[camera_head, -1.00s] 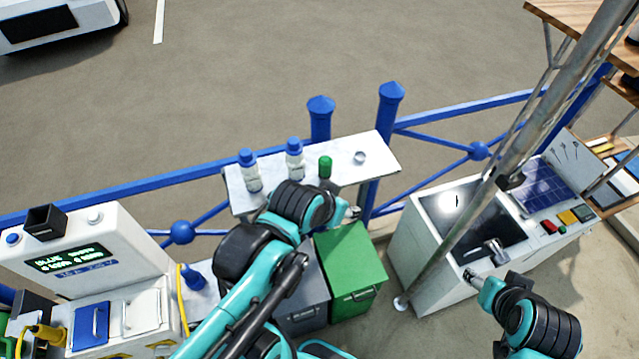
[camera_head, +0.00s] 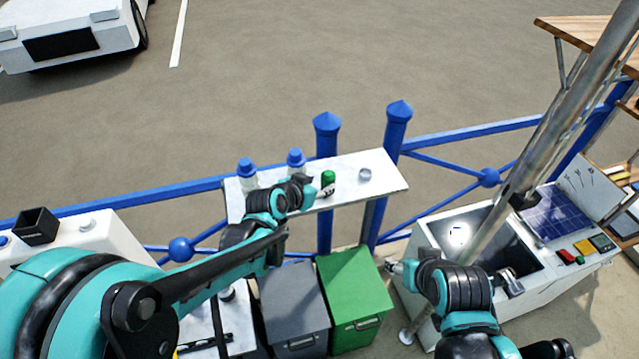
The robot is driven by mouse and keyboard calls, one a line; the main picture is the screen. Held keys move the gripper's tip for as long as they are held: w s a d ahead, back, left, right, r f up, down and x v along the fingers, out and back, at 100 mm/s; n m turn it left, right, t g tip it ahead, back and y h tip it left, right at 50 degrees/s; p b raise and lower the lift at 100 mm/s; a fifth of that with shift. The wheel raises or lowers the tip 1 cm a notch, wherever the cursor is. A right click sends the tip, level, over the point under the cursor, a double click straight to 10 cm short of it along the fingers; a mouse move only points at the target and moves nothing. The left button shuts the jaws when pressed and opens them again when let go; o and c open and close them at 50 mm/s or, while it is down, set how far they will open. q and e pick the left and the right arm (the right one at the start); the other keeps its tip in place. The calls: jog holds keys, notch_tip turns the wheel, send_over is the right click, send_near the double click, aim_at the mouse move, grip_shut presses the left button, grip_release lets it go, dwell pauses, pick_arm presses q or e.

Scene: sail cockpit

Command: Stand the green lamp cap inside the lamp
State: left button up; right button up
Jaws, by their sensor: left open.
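The green lamp cap (camera_head: 328,176) stands upright on the white shelf (camera_head: 385,178). To its right on the shelf is a small round silver piece (camera_head: 365,174), which may be the lamp; I cannot tell for sure. My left gripper (camera_head: 326,190) is open at the shelf, just in front of the green cap, and its fingertips overlap the cap's lower edge in the picture. I cannot tell whether they touch it. My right gripper (camera_head: 393,267) is small and partly hidden beside the white cabinet, away from the shelf; its jaws are unclear.
Two blue-capped bottles (camera_head: 296,160) (camera_head: 246,172) stand on the shelf to the left, partly hidden by my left arm. Blue railing posts (camera_head: 397,125) rise behind the shelf. Below are a grey bin (camera_head: 292,305) and a green bin (camera_head: 354,292). A metal pole (camera_head: 560,110) crosses at right.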

aim_at(325, 181)
pick_arm(q)
jog(key=x, duration=0.6)
jog(key=shift+w+d+r, duration=0.2)
jog(key=shift+w+d, duration=0.05)
jog(key=shift+d, duration=0.05)
jog(key=shift+s, duration=0.1)
jog(key=c, duration=1.1)
jog(key=shift+r, duration=0.1)
